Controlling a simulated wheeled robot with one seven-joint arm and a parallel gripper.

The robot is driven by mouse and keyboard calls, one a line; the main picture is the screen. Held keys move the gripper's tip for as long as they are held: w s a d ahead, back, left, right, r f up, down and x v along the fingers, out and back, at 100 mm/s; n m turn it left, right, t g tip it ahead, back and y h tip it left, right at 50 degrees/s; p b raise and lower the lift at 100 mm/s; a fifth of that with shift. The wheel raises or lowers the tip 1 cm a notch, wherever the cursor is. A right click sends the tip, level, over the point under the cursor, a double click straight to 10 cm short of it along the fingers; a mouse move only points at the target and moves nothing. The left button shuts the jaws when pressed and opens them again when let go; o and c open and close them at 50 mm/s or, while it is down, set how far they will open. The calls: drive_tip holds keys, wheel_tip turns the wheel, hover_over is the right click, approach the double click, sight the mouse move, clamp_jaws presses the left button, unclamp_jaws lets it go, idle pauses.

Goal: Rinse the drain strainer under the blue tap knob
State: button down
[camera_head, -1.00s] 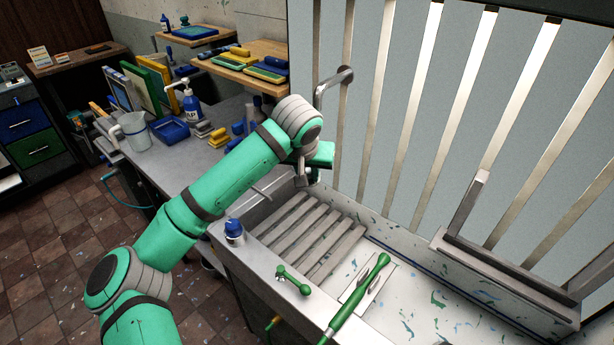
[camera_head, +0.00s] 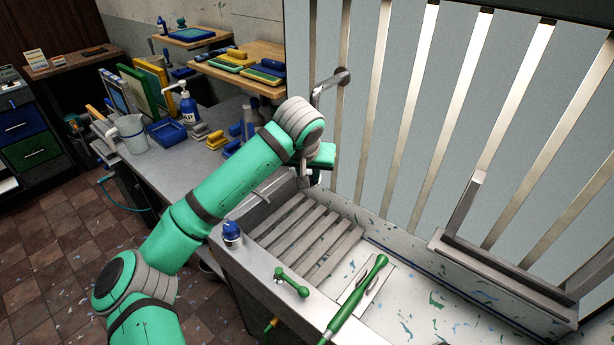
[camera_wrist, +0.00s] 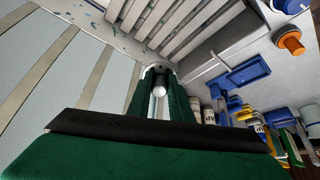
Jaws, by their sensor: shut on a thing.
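My gripper (camera_wrist: 160,105) has two dark green fingers, shut on a small pale, rounded piece. A grey round part (camera_wrist: 153,71) shows just beyond the fingertips; I take it for the drain strainer, mostly hidden by the fingers. In the head view my arm covers much of the hand, which is over the far left end of the sink, below the silver spout (camera_head: 330,84). A blue knob-like top (camera_head: 232,230) stands on the sink's front left rim; I take it for the blue tap knob. A blue knob also shows in the wrist view (camera_wrist: 291,5). No water is visible.
The sink (camera_head: 405,300) has a slatted rack (camera_head: 308,235) at its left. A green lever (camera_head: 290,281) sits on the front rim and a long green-handled tool (camera_head: 358,300) lies across it. Metal bars stand behind. An orange knob (camera_wrist: 290,43) shows in the wrist view.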

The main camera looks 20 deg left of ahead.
drive_tip(key=shift+d, duration=0.15)
idle(0.3)
drive_tip(key=shift+s+a, duration=0.1)
drive_tip(key=shift+a, duration=0.5)
drive_tip(key=shift+d, duration=0.15)
drive_tip(key=shift+d, duration=0.45)
drive_tip(key=s+d, duration=0.1)
drive_tip(key=s, duration=0.6)
drive_tip(key=shift+s+d, duration=0.2)
drive_tip(key=shift+s, duration=0.15)
idle(1.5)
